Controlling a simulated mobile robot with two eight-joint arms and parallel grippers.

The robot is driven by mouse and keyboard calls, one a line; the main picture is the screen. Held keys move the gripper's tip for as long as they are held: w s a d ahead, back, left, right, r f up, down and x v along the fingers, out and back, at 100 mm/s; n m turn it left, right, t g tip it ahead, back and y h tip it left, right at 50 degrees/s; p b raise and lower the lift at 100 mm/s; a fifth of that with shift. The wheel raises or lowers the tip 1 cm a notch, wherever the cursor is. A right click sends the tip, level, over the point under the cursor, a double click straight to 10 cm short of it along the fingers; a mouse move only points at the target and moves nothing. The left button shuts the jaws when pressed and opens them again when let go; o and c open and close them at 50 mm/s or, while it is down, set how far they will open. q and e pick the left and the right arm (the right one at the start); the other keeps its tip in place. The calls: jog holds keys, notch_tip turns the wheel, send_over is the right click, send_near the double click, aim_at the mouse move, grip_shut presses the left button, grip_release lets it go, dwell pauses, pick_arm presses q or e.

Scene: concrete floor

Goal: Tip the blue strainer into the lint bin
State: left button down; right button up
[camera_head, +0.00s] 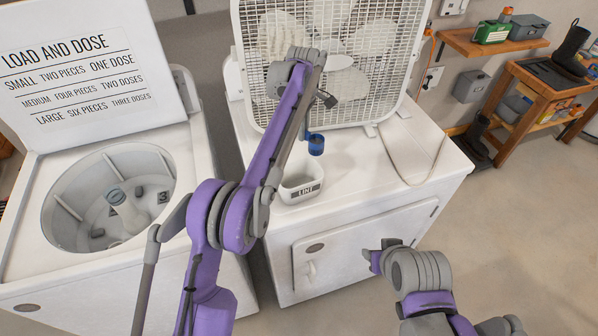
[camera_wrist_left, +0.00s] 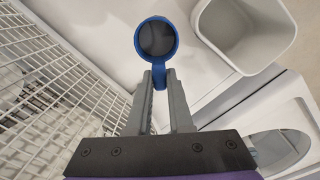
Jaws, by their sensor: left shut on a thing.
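The blue strainer (camera_head: 316,146) is a small round cup with a short handle, held above the dryer top. My left gripper (camera_head: 307,133) is shut on its handle; in the left wrist view the fingers (camera_wrist_left: 160,84) pinch the handle below the blue strainer (camera_wrist_left: 157,40). The strainer opening faces that camera and its inside looks dark grey; I cannot tell what is in it. The white lint bin (camera_head: 302,187), marked LINT, stands on the dryer below and left of the strainer. The bin (camera_wrist_left: 243,38) looks empty inside. My right gripper (camera_head: 375,258) is by the dryer front, fingers unclear.
A white box fan (camera_head: 345,100) stands behind the strainer, close to my left arm. An open washer (camera_head: 110,200) with a raised lid sign is on the left. A wooden workbench (camera_head: 540,85) stands far right.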

pick_arm(q)
jog(key=s+r+t, duration=0.1)
jog(key=s+a+r+t+h, duration=0.1)
jog(key=s+r+t, duration=0.1)
jog(key=r, duration=0.1)
jog(key=shift+s+a+r+h+b, duration=0.1)
jog(key=shift+s+a+h+b, duration=0.2)
jog(key=shift+s+a, duration=0.1)
pick_arm(e)
jog(key=shift+s+f, duration=0.3)
jog(key=shift+f, duration=0.15)
pick_arm(q)
jog(key=shift+a+t, duration=0.15)
jog(key=shift+t, duration=0.15)
pick_arm(e)
jog(key=shift+f, duration=0.1)
pick_arm(q)
jog(key=shift+s+r, duration=0.1)
jog(key=shift+s, duration=0.25)
pick_arm(e)
jog(key=shift+s+f, duration=0.3)
pick_arm(q)
jog(key=shift+a+b, duration=0.25)
jog(key=shift+b, duration=0.05)
pick_arm(e)
jog(key=shift+f, duration=0.1)
